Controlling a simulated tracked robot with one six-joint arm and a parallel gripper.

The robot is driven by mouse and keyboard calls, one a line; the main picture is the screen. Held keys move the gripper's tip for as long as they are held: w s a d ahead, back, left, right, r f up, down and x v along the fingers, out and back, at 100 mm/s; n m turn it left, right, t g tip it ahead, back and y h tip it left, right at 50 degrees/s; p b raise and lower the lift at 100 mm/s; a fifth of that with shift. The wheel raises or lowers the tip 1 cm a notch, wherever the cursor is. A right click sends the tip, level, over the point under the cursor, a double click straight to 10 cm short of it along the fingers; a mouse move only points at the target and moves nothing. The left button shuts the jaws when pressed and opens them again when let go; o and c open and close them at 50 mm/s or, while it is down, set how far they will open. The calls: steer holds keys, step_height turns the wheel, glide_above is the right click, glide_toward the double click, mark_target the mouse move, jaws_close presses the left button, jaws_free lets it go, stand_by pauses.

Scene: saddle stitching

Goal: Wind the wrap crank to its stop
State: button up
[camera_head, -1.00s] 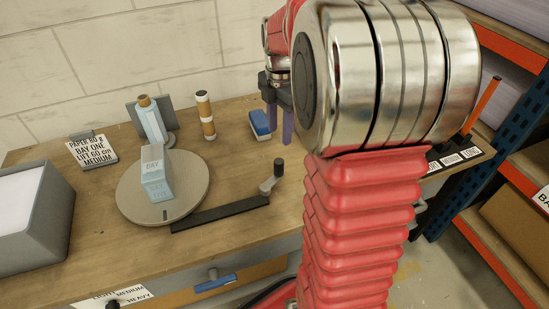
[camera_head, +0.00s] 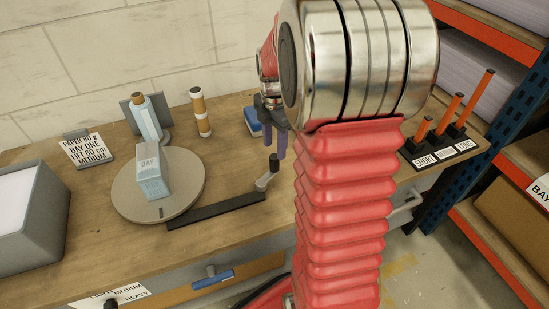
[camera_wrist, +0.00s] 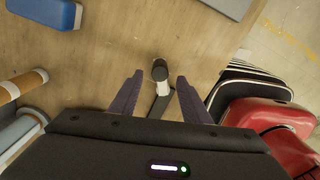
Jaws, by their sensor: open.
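The wrap crank (camera_head: 265,180) is a short grey arm with an upright black knob, at the right end of a dark bar (camera_head: 215,211) on the bench. In the wrist view the crank's black knob (camera_wrist: 160,70) lies ahead of and between my fingers, with its grey arm (camera_wrist: 160,102) running back toward my gripper. My gripper (camera_head: 275,150) is open, its purple fingers just above and behind the knob in the head view. In the wrist view the gripper (camera_wrist: 157,90) holds nothing. A round turntable (camera_head: 130,202) at the bar's left carries a pale blue block marked BAY (camera_head: 152,172).
An orange-banded roll (camera_head: 200,112) and a light blue bottle-shaped roll (camera_head: 148,120) stand at the back. A grey bin (camera_head: 30,215) is at left. A rack with orange rods (camera_head: 440,148) stands at right.

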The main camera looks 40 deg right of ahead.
mark_target(275, 156)
step_height(275, 156, down, 6)
steer(key=shift+f, duration=0.1)
steer(key=shift+c, duration=0.4)
jaws_close()
stand_by(0.4)
